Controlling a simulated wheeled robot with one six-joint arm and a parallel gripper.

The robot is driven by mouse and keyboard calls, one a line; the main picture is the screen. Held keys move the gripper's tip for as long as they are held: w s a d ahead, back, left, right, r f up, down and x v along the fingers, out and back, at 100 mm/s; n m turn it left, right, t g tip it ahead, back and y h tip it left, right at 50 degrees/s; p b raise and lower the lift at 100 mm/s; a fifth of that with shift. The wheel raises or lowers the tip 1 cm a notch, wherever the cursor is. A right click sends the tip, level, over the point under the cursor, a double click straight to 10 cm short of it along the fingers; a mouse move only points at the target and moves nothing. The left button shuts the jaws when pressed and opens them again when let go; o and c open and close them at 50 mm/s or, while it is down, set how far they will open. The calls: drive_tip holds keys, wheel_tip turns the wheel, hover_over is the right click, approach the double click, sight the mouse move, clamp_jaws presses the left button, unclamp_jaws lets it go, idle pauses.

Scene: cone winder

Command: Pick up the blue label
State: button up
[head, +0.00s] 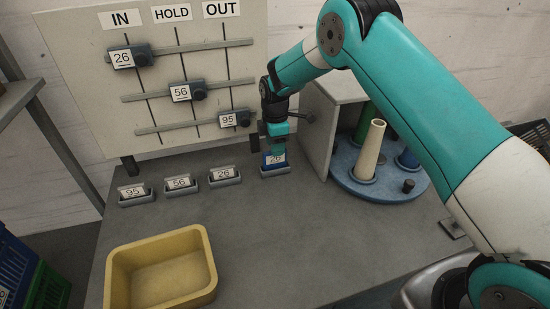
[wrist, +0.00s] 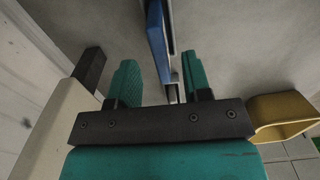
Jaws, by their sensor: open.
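The blue label (head: 266,156) stands upright in a small grey holder (head: 276,172) on the table and has a white plate reading 26. In the wrist view the blue label (wrist: 157,40) shows edge-on as a thin blue strip. My gripper (head: 277,146) points down right at the label's top. In the wrist view my gripper (wrist: 162,78) is open, with one green finger on each side of the label's line and gaps visible. Whether either finger touches the label cannot be told.
Three more holders with labels 95 (head: 133,191), 56 (head: 179,183) and 26 (head: 223,174) stand in a row to the left. A board (head: 85,70) with sliders rises behind. A yellow bin (head: 205,265) is in front; a blue turntable (head: 350,183) with cones is right.

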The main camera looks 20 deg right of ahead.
sight(275, 161)
drive_tip(key=shift+f+p, duration=1.4)
drive_tip(key=shift+f, duration=1.35)
clamp_jaws()
